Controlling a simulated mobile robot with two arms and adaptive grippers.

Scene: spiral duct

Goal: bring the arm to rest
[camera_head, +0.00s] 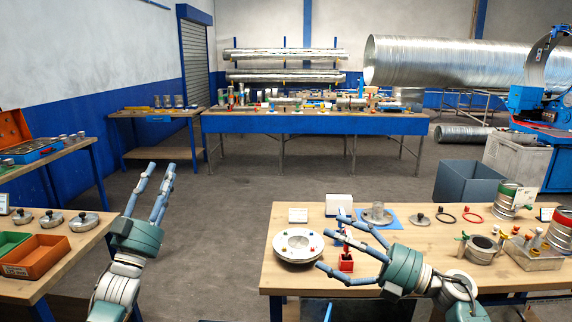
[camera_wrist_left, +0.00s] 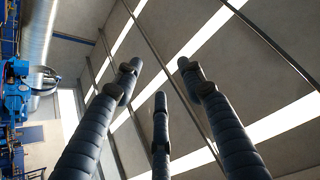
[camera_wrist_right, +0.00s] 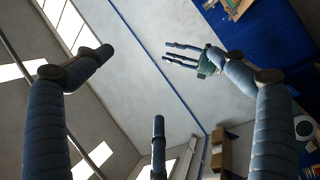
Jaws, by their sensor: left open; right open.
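My left gripper (camera_head: 158,178) is raised with its fingers pointing up, in the gap between the left bench and the right table. Its blue fingers are spread and empty, with only ceiling and far machinery behind them in the left wrist view (camera_wrist_left: 160,80). My right gripper (camera_head: 331,242) shows over the left part of the right table, fingers pointing left. In the right wrist view its fingers (camera_wrist_right: 160,90) are spread with nothing between them. That view also shows my left gripper (camera_wrist_right: 192,58) beyond them.
The right table (camera_head: 395,220) holds a white flange ring (camera_head: 298,245), a red stand (camera_head: 346,262), a metal flange (camera_head: 378,215) and duct fittings (camera_head: 482,249). The left bench has an orange bin (camera_head: 35,257) and metal lids (camera_head: 83,221). Floor between them is clear.

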